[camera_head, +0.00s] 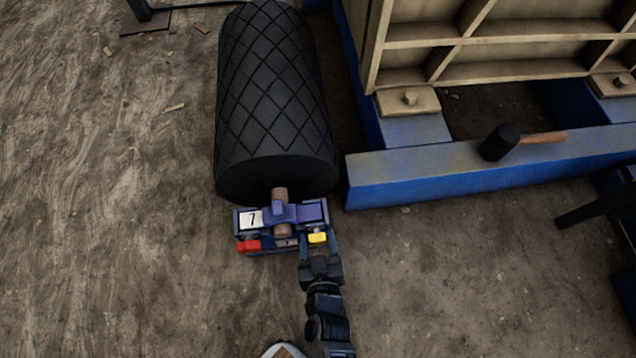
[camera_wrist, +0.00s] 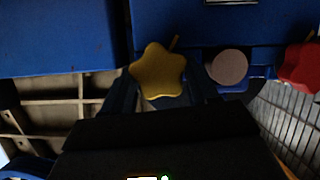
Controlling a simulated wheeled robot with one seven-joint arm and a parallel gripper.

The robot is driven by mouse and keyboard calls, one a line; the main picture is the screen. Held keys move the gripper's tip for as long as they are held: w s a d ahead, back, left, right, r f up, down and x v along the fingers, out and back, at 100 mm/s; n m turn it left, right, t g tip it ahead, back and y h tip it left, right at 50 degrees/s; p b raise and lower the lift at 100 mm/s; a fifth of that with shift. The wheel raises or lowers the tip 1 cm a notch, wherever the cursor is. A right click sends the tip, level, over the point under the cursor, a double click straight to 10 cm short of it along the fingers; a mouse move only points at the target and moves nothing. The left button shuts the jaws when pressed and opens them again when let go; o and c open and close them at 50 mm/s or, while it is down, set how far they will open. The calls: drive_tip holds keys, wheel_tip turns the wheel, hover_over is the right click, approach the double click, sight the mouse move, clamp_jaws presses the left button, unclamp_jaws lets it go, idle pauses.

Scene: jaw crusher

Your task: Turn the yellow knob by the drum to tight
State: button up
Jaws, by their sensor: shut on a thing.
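The yellow knob (camera_head: 317,238) sits on the front of the blue bearing block at the near end of the black drum (camera_head: 275,100). The fingertips are partly hidden behind the knob. I cannot read a tight mark.
A brown shaft end (camera_wrist: 228,67) lies between the knobs. A blue beam (camera_head: 480,165) with a hammer (camera_head: 500,142) on it is to the right.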

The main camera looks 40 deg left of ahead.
drive_tip(key=shift+m, duration=0.3)
drive_tip(key=shift+d+m+g+y+b, duration=0.1)
drive_tip(key=shift+m+g+y+b, duration=0.5)
drive_tip(key=shift+m+g+b, duration=0.25)
drive_tip(key=shift+w+d+f+m+g+y, duration=0.1)
drive_tip(key=shift+m+g+y, duration=0.3)
drive_tip(key=shift+m, duration=0.6)
drive_tip(key=shift+w+d+m+g+y, duration=0.15)
drive_tip(key=shift+m+y, duration=0.45)
drive_tip(key=shift+m, duration=0.35)
drive_tip(key=m+y, duration=0.1)
drive_tip(key=m, duration=0.1)
drive_tip(key=m+g, duration=0.1)
drive_tip(key=shift+f+m+y, duration=0.2)
drive_tip(key=shift+m+y, duration=0.2)
drive_tip(key=shift+f+m+y, duration=0.15)
drive_tip(key=shift+m+y, duration=0.65)
drive_tip(key=shift+m, duration=0.7)
drive_tip(key=shift+w+m, duration=0.15)
drive_tip(key=shift+m, duration=0.15)
drive_tip(key=o, duration=1.1)
drive_tip(key=shift+c, duration=0.2)
drive_tip(key=shift+d, duration=0.15)
